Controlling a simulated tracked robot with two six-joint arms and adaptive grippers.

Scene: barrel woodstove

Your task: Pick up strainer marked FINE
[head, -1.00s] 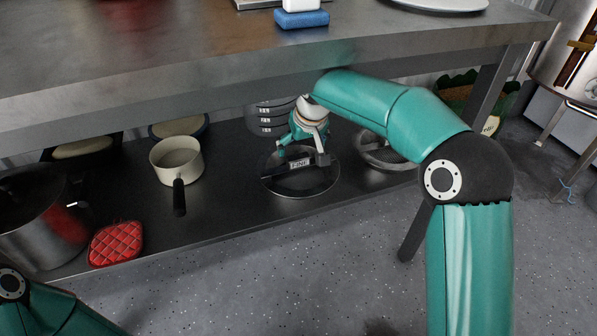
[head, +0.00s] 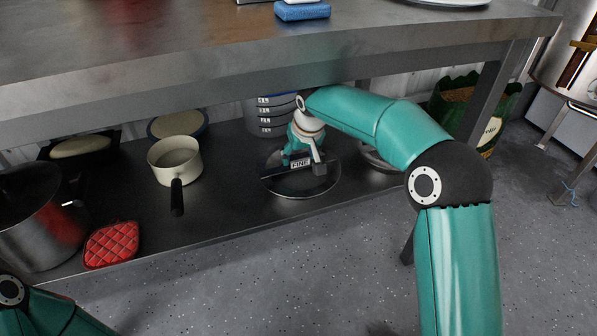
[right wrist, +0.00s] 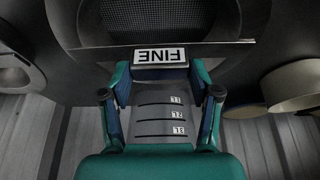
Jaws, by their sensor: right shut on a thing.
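The strainer marked FINE (head: 292,184) is a round, dark mesh disc with a thin metal rim, at the lower shelf in the head view. My right gripper (head: 303,160) reaches in under the tabletop and is shut at the label block. In the right wrist view, the label block (right wrist: 160,57) sits between the fingers of my right gripper (right wrist: 160,76), with the mesh (right wrist: 150,20) beyond. I cannot tell whether the rim touches the shelf. My left gripper is out of view.
A marked steel measuring vessel (head: 266,120) stands close behind the strainer. A cream saucepan (head: 175,155), red quilted pad (head: 112,245) and large pot (head: 35,230) are to the left. The tabletop (head: 200,50) overhangs the shelf. Open floor (head: 300,265) lies in front.

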